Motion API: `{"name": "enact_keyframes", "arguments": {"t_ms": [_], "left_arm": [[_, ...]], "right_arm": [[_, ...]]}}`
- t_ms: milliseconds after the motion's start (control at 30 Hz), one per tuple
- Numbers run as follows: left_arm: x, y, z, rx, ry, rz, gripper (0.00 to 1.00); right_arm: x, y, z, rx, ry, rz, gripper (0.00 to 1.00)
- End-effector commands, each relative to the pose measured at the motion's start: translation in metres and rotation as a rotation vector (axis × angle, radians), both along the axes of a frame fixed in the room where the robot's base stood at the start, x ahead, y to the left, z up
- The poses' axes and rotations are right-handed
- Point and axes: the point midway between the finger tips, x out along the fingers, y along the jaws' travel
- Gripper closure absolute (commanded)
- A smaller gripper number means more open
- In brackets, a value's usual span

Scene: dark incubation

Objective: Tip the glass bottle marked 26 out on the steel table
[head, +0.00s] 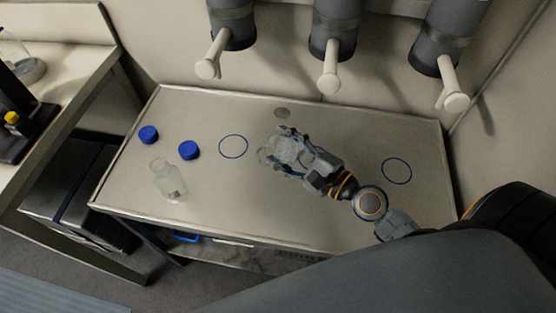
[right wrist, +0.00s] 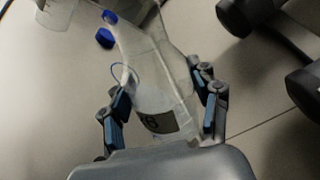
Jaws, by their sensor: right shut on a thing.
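My right gripper (head: 280,152) is shut on a clear glass bottle (head: 289,150) over the middle of the steel table (head: 300,215). In the right wrist view the held bottle (right wrist: 155,75) lies between the two fingers (right wrist: 162,115); the number on its dark label is only partly readable, so I cannot tell if it is 26. The bottle looks tilted in the head view. A second clear bottle (head: 169,178) stands uncapped at the table's left front, its label unreadable. My left gripper is not in view.
Two blue caps (head: 148,134) (head: 189,150) lie on the table's left. A blue ring (head: 233,146) is left of my gripper, another (head: 397,171) to the right. Several grey ducts (head: 335,30) hang above the back edge.

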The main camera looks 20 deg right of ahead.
Motion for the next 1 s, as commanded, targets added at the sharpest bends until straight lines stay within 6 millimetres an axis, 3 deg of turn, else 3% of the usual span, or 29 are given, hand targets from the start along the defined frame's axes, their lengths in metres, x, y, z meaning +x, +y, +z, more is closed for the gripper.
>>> {"name": "enact_keyframes", "arguments": {"t_ms": [500, 1000], "left_arm": [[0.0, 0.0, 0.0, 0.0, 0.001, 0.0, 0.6], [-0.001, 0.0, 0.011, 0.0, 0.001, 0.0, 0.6]], "right_arm": [[0.0, 0.0, 0.001, -0.004, -0.003, 0.0, 0.88], [0.001, -0.002, 0.012, -0.146, -0.069, -0.001, 0.88]]}}
